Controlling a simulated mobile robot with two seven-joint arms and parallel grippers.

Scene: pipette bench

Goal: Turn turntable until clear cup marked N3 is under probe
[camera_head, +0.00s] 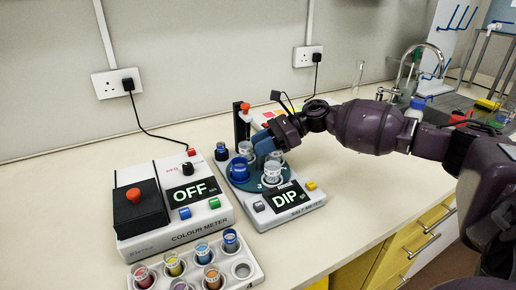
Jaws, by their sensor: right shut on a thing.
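A dark teal turntable (252,185) sits on the salt meter (292,205), whose screen reads DIP. A clear cup (272,174) stands at its front right by a printed 3. Another clear cup (246,149) is at the back, and a blue cup (239,170) at the left. Cup markings are too small to read. The dark probe post (241,124) with an orange-red top rises behind the turntable; the probe's tip is hidden. My right gripper (265,152) reaches in from the right, shut low over the turntable's middle; its fingers hide what they grip. My left gripper is not in view.
The colour meter (175,205) reads OFF at the left. A white rack (254,281) of coloured vials stands in front. A small dark blue-topped vial (221,152) stands left of the turntable. A sink and tap (425,47) are at the back right. The front right bench is clear.

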